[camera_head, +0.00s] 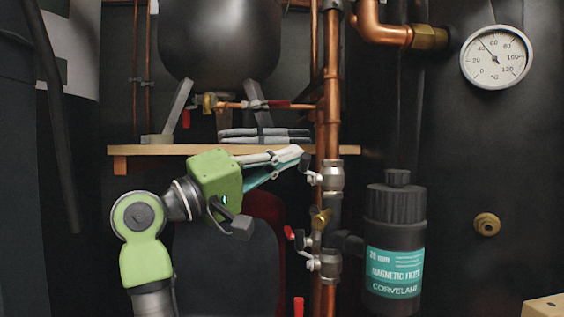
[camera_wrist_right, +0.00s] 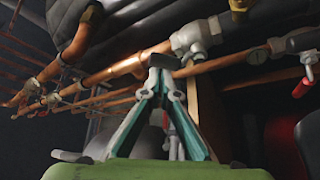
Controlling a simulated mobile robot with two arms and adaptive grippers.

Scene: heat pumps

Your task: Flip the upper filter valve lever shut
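The upper filter valve (camera_head: 333,177) is a silver body on the vertical copper pipe, above and left of the black magnetic filter (camera_head: 396,235). A small stem and a dark lever part (camera_head: 304,163) stick out on its left side. The lever's outer end is not clear behind my fingertips. My right gripper (camera_head: 297,154) reaches in from the left, its tips beside and just above that lever part; contact cannot be told. My left gripper is not in view.
The lower valve (camera_head: 330,263) sits below, with a red-tipped lever (camera_head: 289,232) on its left and a brass fitting (camera_head: 320,218) above. A wooden shelf (camera_head: 150,150) runs behind my gripper. A thermometer (camera_head: 496,57) is at upper right. Copper pipes (camera_wrist_right: 125,68) crowd the wrist view.

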